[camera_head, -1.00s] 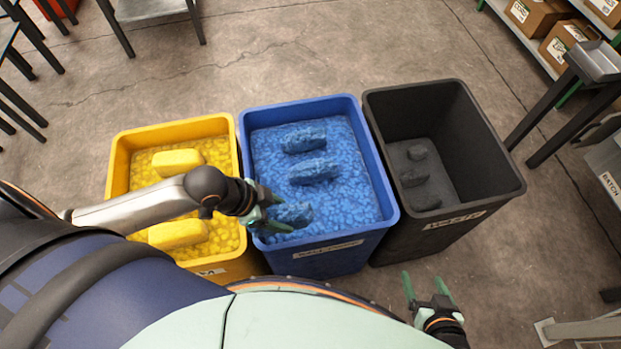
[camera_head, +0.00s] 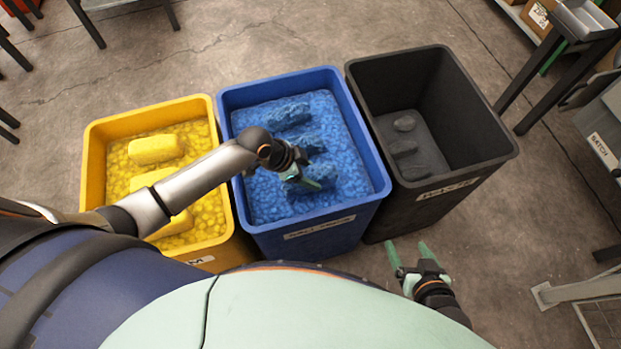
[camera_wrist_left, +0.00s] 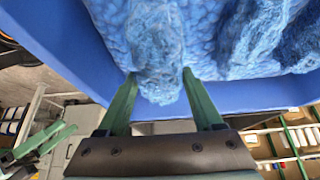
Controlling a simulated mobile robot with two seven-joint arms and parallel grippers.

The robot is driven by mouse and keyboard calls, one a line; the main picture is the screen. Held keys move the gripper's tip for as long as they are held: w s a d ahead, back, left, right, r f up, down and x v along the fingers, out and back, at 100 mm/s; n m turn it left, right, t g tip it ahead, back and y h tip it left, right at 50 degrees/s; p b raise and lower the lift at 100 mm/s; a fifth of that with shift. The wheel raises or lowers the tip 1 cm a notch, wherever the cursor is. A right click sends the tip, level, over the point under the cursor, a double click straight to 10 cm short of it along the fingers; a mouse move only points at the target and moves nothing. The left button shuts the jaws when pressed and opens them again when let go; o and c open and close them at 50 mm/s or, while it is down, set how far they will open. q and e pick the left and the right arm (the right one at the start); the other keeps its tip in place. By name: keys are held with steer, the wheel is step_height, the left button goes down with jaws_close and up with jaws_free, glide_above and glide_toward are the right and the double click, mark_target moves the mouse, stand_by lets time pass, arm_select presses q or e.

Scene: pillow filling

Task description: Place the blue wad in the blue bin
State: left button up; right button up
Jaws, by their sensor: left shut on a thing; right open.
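The blue bin (camera_head: 345,230) stands in the middle, full of blue lumpy filling. My left gripper (camera_head: 304,183) is over the front part of this bin. It is shut on a blue wad (camera_wrist_left: 155,55), which shows between its fingers in the left wrist view. In the head view this wad (camera_head: 320,174) is partly hidden by the gripper, and I cannot tell whether it touches the filling. Two other blue wads (camera_head: 287,116) (camera_head: 311,143) lie behind it in the bin. My right gripper (camera_head: 408,258) is open and empty, in front of the black bin.
A yellow bin (camera_head: 93,160) with yellow filling and several yellow wads stands on the left. A black bin (camera_head: 470,150) with dark wads stands on the right, close to the blue bin. A grey stand is at the far right.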

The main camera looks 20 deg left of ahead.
arm_select(q)
steer(key=f, duration=0.1)
steer(key=f+b, duration=0.1)
steer(key=f, duration=0.1)
steer(key=shift+w+d+f, duration=0.15)
steer(key=shift+w, duration=0.05)
steer(key=shift+f, duration=0.15)
steer(key=o, duration=1.4)
arm_select(e)
steer(key=shift+w+a+f, duration=0.1)
steer(key=shift+w+a, duration=0.1)
steer(key=shift+w, duration=0.15)
steer(key=shift+s, duration=0.1)
